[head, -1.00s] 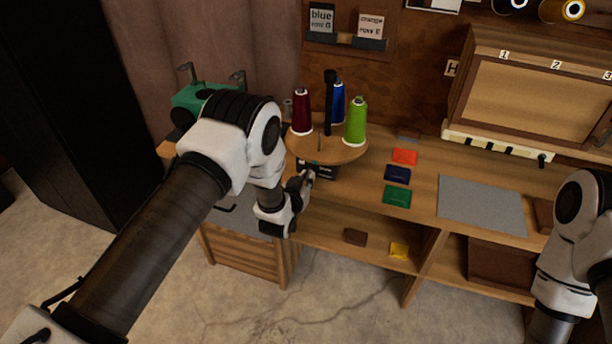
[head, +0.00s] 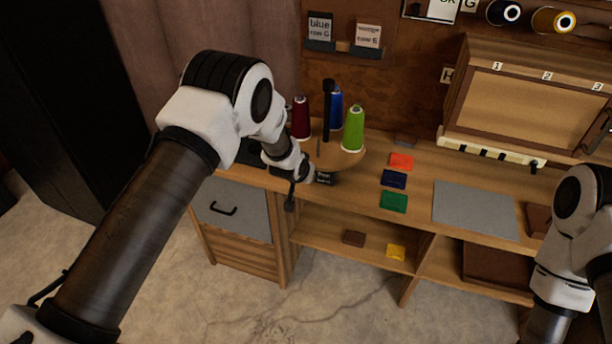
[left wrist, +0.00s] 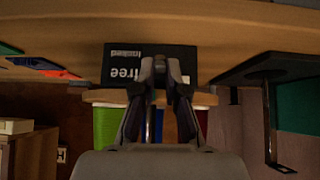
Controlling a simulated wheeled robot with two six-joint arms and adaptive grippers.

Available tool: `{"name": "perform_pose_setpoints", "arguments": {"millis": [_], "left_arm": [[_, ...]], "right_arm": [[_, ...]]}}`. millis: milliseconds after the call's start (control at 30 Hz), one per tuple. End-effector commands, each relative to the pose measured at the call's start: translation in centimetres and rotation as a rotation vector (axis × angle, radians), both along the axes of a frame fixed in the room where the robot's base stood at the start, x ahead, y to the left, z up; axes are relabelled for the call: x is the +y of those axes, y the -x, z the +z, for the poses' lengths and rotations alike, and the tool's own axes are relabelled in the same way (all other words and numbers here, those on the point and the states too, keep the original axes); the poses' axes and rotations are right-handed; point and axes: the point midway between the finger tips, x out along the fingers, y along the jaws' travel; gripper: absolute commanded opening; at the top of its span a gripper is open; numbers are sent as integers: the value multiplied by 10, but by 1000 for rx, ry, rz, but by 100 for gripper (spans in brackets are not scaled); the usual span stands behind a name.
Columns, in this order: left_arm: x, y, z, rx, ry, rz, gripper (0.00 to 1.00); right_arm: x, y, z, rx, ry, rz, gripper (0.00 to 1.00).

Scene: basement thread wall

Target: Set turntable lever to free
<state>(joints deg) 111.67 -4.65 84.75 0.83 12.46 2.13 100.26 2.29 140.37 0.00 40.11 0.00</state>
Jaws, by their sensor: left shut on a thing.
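The round wooden turntable (head: 345,158) stands on the bench and carries a dark red, a blue and a green thread cone around a black post. Its black label plate (head: 323,179) sits below the disc; in the left wrist view the plate (left wrist: 118,62) appears upside down, reading "free" and "locked". My left gripper (left wrist: 160,68) is in front of this plate, its fingers close together on the turntable lever, which they mostly hide. In the head view the left gripper (head: 308,174) is at the turntable's front left edge. I cannot tell the lever's exact setting.
Orange, blue and green flat pieces (head: 394,181) and a grey mat (head: 475,210) lie to the right on the bench. A wooden cabinet with numbers (head: 525,95) stands at the back right. A grey drawer (head: 235,212) is below left.

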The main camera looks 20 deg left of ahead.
Motion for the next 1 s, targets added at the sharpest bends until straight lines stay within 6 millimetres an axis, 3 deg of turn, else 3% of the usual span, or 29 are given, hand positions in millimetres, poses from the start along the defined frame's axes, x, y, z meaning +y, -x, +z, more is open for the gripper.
{"name": "perform_pose_setpoints", "arguments": {"millis": [367, 400, 467, 800, 1000], "left_arm": [[0, -2, 2, 1, 0, 0, 0], [0, -2, 2, 1, 0, 0, 15], [0, -1, 1, 1, 0, 0, 36], [0, 0, 2, 3, 0, 0, 38], [1, 19, 27, 2, -1, -1, 38]], "right_arm": [[0, 0, 0, 0, 0, 0, 40], [0, 0, 0, 0, 0, 0, 40], [0, 0, 0, 0, 0, 0, 40], [0, 0, 0, 0, 0, 0, 40], [0, 0, 0, 0, 0, 0, 40]]}}
